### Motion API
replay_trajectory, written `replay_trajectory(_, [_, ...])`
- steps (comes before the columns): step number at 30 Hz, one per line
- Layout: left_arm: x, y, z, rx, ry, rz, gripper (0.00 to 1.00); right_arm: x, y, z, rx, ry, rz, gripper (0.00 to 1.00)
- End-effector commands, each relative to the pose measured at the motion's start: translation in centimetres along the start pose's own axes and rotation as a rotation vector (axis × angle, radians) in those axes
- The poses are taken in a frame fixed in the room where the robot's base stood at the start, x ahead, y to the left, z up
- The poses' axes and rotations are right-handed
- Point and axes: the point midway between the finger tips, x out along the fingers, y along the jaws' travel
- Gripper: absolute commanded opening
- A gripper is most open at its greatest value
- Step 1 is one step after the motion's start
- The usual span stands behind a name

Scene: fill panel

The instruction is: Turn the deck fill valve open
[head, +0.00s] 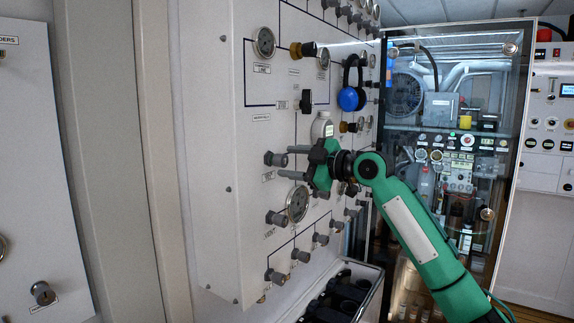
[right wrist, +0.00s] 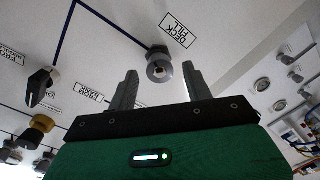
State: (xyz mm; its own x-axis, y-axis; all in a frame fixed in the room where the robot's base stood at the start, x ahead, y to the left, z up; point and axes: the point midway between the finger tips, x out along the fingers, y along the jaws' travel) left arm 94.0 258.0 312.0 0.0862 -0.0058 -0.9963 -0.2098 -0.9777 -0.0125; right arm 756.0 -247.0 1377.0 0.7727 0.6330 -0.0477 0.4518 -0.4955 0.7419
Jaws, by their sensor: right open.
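The deck fill valve (head: 276,159) is a grey round knob on the white panel, in the middle of the head view. In the right wrist view the same knob (right wrist: 159,70) sits beside the DECK FILL label (right wrist: 178,31). My right gripper (head: 286,161), with a green body and dark fingers, is open in front of the panel. Its two fingertips lie on either side of the knob's outer end, with a visible gap to each finger. How deep the fingers reach past the knob is hard to tell. My left gripper is in no view.
A round gauge (head: 298,204) and several similar grey knobs sit below on the panel. A blue padlock-like item (head: 349,98) hangs at upper right. A glass-fronted cabinet (head: 470,100) stands behind.

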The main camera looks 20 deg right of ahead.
Motion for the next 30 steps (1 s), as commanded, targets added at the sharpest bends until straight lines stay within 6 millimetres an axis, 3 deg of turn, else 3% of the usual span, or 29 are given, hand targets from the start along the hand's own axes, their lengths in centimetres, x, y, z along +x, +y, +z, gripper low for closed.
replay_trajectory(5, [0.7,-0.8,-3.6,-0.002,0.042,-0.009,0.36,-4.2,-0.3,0.4,-0.003,-0.004,0.002,0.51])
replay_trajectory(9, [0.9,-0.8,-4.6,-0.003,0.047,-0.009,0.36,-7.3,-0.3,0.4,-0.002,-0.004,0.000,0.51])
replay_trajectory(15, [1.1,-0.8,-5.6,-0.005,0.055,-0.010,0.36,-10.5,-0.2,0.3,0.000,-0.004,-0.001,0.51])
replay_trajectory(21, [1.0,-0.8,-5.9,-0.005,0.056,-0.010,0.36,-11.8,-0.1,0.2,0.001,-0.003,-0.002,0.51])
replay_trajectory(30, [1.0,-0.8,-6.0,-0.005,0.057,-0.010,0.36,-11.8,-0.1,0.1,0.001,-0.002,-0.003,0.51])
